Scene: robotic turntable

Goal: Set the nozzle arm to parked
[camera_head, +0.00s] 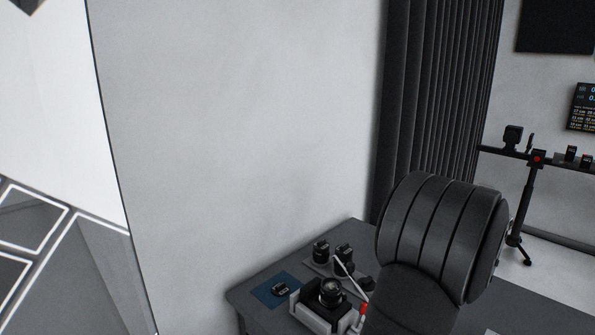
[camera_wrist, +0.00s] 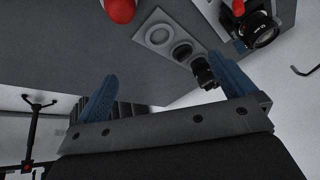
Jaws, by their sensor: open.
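A thin white rod (camera_head: 350,273) slants over the table in the head view, with a small red part (camera_head: 363,307) at its lower end. It may be the nozzle arm, but I cannot tell for sure. It stands beside a black camera with a round lens (camera_head: 330,290) on a white stand. The camera also shows at the upper right of the wrist view (camera_wrist: 262,30). My gripper (camera_wrist: 162,66) is open and empty, its blue fingers spread apart. A rounded red thing (camera_wrist: 121,10) is cut off at the top of the wrist view. My arm hides part of the table.
A grey table (camera_head: 262,296) holds a blue mat (camera_head: 268,290) with a small black item, and more black items behind it. A black stand (camera_head: 526,195) is at the right.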

